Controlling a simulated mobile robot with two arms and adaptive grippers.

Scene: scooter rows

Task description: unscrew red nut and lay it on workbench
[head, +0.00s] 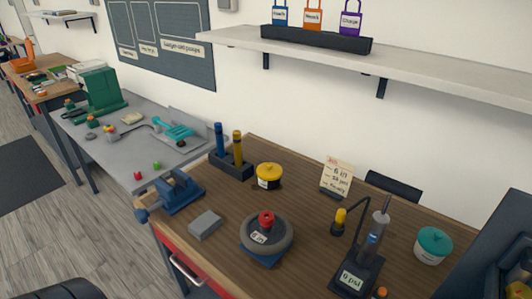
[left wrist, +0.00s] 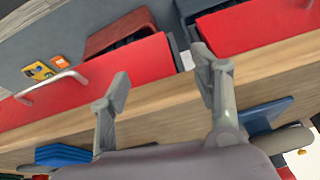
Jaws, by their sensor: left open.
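The red nut (head: 266,218) sits on top of a small grey wheel (head: 284,240), which lies flat on a blue stand (head: 263,259). The stand is on the brown wooden workbench (head: 313,215). In the left wrist view my left gripper (left wrist: 163,80) is open, with nothing between its fingers. Its fingers show against the workbench's front edge and red drawers; the nut is not in that view. Neither gripper shows in the head view, and my right gripper is not visible.
A grey block (head: 205,224), blue vise (head: 178,192), yellow pot (head: 269,176), pump (head: 359,262) and teal-lidded jar (head: 432,246) stand around the wheel. Bare wood lies right of the wheel. Red drawers (left wrist: 262,24) are below the bench edge, one seemingly pulled out.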

